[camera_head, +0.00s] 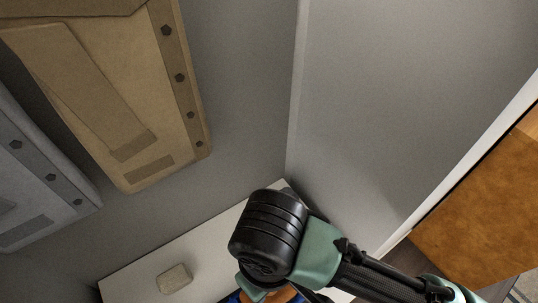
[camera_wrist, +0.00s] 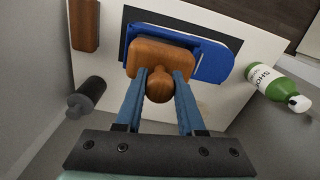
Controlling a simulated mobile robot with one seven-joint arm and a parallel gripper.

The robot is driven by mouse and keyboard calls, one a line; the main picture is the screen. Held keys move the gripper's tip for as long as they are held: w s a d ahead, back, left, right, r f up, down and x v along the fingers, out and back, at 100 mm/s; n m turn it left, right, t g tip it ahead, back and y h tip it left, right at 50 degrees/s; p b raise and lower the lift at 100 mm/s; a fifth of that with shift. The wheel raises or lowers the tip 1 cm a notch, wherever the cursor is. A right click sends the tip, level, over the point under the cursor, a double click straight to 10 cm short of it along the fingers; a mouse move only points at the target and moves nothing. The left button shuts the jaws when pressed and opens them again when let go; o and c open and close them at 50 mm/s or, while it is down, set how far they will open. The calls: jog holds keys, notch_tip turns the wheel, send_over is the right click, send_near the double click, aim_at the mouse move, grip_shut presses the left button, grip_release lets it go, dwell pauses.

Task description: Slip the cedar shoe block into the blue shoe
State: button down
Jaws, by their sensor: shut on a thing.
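The cedar shoe block (camera_wrist: 160,54) is a brown wooden piece with a round knob. My gripper (camera_wrist: 163,76) is shut on the knob in the wrist view. The blue shoe (camera_wrist: 215,62) lies behind the block, on a dark mat (camera_wrist: 150,15). The block overlaps the shoe's left part; I cannot tell whether it is inside the shoe or just above it. In the head view my arm hides most of this; only a bit of brown block (camera_head: 284,294) and some blue show at the bottom edge.
A white shelf board (camera_wrist: 100,60) carries these things. A brown wooden block (camera_wrist: 84,24) and a dark cylinder (camera_wrist: 88,94) are at left, and a green bottle (camera_wrist: 272,82) lies at right. A beige lump (camera_head: 174,278) sits on the board. Tan (camera_head: 120,90) and grey (camera_head: 40,170) garments hang above left.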

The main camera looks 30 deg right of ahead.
jog(key=shift+f+b, duration=3.55)
jog(key=shift+f, duration=0.35)
jog(key=shift+c, duration=2.2)
grip_release()
jog(key=shift+r, duration=0.1)
notch_tip(320, 180, up, 13)
jog(key=p, duration=0.4)
